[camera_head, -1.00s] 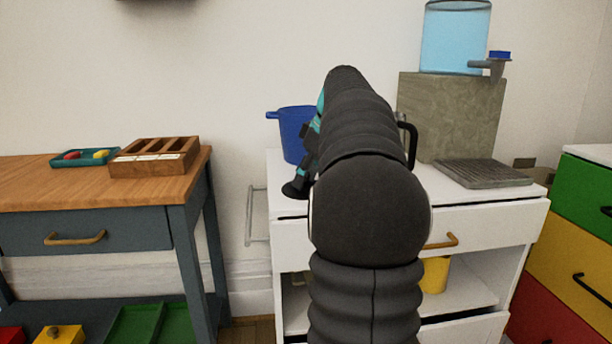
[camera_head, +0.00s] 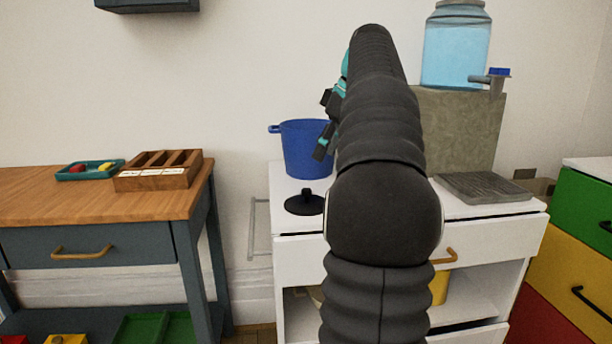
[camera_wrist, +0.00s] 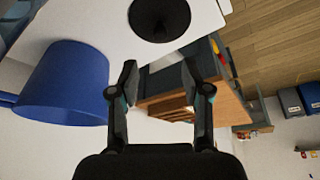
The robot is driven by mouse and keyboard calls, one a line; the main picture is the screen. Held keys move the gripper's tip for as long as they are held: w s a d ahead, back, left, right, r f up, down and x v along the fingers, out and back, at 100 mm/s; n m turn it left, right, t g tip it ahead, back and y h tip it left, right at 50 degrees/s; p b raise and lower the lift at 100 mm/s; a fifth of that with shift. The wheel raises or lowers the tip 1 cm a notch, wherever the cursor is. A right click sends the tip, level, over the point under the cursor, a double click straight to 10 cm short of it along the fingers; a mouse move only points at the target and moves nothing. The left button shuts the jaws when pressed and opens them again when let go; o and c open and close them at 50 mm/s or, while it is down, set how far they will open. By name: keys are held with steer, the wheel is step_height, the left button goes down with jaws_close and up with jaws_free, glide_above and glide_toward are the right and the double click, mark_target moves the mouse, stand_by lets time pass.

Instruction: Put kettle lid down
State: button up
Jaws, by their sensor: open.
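The black kettle lid (camera_head: 305,203) lies flat on the white cabinet top, knob up, near its left front edge. It also shows at the top of the wrist view (camera_wrist: 160,18). My gripper (camera_head: 324,118) is open and empty, raised above and apart from the lid; its spread fingers show in the wrist view (camera_wrist: 168,82). The kettle cannot be seen in the current head view; my arm covers part of the cabinet top.
A blue pot (camera_head: 302,150) stands behind the lid, close to my gripper. A water dispenser (camera_head: 455,50) sits on a stone block (camera_head: 455,125) at the right, with a grey drip tray (camera_head: 483,187). A wooden table (camera_head: 100,205) stands left across a gap.

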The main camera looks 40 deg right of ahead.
steer(key=s+a+f+m+h, duration=0.15)
steer(key=a+f, duration=0.25)
steer(key=a, duration=0.7)
steer(key=s+a+f+m, duration=0.2)
steer(key=s+a+f, duration=0.1)
steer(key=a, duration=0.8)
steer(key=s+a+f, duration=0.5)
steer(key=s+f, duration=0.1)
steer(key=f, duration=0.2)
steer(key=s+a+f+m+t, duration=0.1)
steer(key=s+a+f, duration=0.5)
steer(key=f, duration=0.3)
steer(key=shift+s+f, duration=0.15)
steer(key=shift+s, duration=0.3)
